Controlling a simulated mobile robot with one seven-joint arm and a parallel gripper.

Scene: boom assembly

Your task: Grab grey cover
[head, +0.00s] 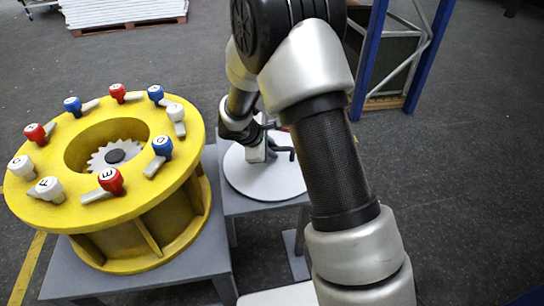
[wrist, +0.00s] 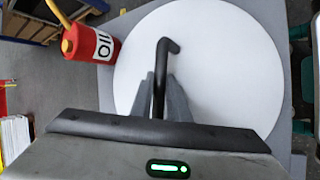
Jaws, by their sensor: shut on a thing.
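A large pale, near-white round disc (wrist: 220,75), the only thing here that looks like the cover, lies flat under my gripper in the wrist view. It shows in the head view (head: 278,180) on a grey stand, partly hidden by my arm. A black bent handle (wrist: 161,62) stands over the disc; its join to the disc is hidden. My gripper (wrist: 161,88) is shut on the black handle, with one grey finger on each side. In the head view my gripper (head: 258,152) is over the disc, small and partly blocked by my arm.
A yellow ring-shaped fixture (head: 130,215) with red, blue and white lettered knobs stands close left on a grey table (head: 190,278). A red canister (wrist: 92,43) is beside the disc in the wrist view. A blue-framed rack (head: 369,55) stands behind. Floor at right is clear.

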